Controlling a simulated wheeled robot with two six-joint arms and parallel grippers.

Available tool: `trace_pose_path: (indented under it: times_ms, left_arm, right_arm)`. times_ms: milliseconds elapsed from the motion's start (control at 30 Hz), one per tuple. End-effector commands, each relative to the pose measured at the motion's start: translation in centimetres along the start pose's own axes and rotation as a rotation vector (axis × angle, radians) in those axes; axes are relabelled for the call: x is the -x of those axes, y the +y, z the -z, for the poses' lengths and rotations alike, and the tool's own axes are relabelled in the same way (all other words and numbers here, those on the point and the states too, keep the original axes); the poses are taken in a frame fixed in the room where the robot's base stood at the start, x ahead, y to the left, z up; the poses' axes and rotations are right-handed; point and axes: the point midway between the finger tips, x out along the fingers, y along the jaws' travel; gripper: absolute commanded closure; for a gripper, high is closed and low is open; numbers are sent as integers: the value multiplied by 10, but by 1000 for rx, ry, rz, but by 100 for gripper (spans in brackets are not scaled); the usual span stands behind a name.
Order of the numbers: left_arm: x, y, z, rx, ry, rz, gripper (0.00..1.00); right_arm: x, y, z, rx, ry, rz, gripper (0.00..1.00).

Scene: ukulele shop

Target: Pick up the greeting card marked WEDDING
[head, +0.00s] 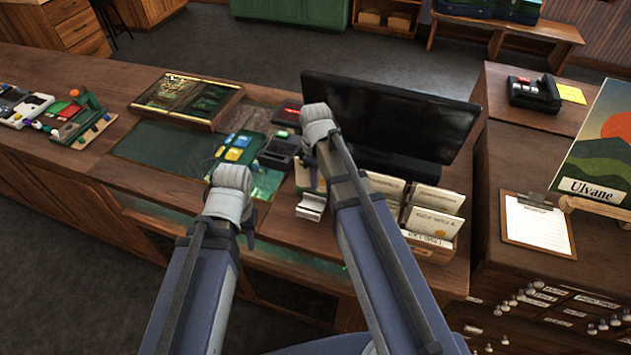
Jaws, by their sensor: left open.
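Several cream greeting cards stand in a wooden card rack (437,252) on the counter, in front of the black monitor. One card (438,199) stands at the back right and another card (433,222) at the front right. Their print is too small to read, so I cannot tell which is marked WEDDING. My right arm covers the left part of the rack. My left gripper (249,238) is open, low over the counter's front part and left of the rack, mostly hidden by its arm. My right gripper (308,160) is largely hidden behind its arm, left of the cards; its jaws are unclear.
A black monitor (395,120) stands behind the rack. A framed display case (186,100), a green tray with coloured items (238,150) and a card terminal (278,150) lie to the left. A clipboard (538,226) and an Ulvane picture (605,140) are on the right cabinet.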

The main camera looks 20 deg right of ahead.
Motion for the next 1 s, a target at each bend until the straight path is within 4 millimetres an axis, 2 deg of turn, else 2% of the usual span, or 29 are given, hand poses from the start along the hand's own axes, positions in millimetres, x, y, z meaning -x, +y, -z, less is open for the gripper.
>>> trace_pose_path:
  times_ms: [700, 867, 1000]
  left_arm:
    - [1, 0, 0, 0, 0, 0, 60]
    - [7, -1, 0, 1, 0, 0, 60]
    - [20, -2, -1, 4, 0, -1, 60]
  right_arm:
    - [1, 0, 0, 0, 0, 0, 100]
    - [7, 0, 0, 0, 0, 0, 100]
    - [20, 0, 0, 0, 0, 0, 100]
